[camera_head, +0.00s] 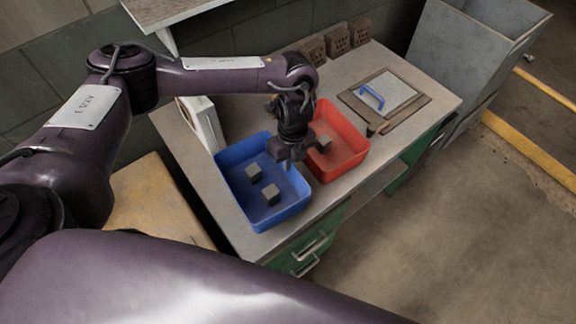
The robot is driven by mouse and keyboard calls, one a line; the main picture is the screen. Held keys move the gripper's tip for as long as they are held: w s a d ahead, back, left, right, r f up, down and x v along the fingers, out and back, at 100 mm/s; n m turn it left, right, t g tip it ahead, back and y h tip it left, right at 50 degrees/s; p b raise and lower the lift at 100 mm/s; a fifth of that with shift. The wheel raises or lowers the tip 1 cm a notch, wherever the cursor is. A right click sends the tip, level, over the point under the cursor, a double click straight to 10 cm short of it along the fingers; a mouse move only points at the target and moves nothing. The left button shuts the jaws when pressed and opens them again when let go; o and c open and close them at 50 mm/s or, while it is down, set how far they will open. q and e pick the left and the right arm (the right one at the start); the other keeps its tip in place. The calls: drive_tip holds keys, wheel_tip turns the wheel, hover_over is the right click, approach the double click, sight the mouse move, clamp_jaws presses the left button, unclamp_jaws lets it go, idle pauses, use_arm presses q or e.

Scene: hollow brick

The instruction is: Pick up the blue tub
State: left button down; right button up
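The blue tub (234,157) stands on the workbench, left of the red tub, with two small grey blocks (270,194) inside. My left gripper (287,158) points down over the blue tub's far right rim, close to the red tub's left side. I cannot tell whether it touches the rim or how far apart its fingers are. The wrist hides part of that rim and of the gap between the tubs. My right gripper is not in view.
The red tub (352,157) holds a small grey block (324,143). A framed board with a blue handle (372,97) lies to the right on the workbench (411,75). Several hollow bricks (337,41) stand at the back. A grey bin (455,62) stands right.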

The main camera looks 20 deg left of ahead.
use_arm(q)
drive_tip(key=shift+r, duration=8.3)
drive_tip(key=f+n+b, duration=0.1)
drive_tip(key=n+b, duration=0.1)
drive_tip(key=n, duration=0.6)
drive_tip(key=a+f+n+b, duration=0.1)
drive_tip(key=f+n+b, duration=0.1)
drive_tip(key=n, duration=0.6)
drive_tip(key=a+f+n+h+b, duration=0.1)
drive_tip(key=n+b, duration=0.3)
drive_tip(key=n, duration=0.5)
drive_tip(key=shift+s+a+f+t, duration=0.1)
drive_tip(key=shift+s+f+t, duration=0.15)
drive_tip(key=shift+f, duration=0.5)
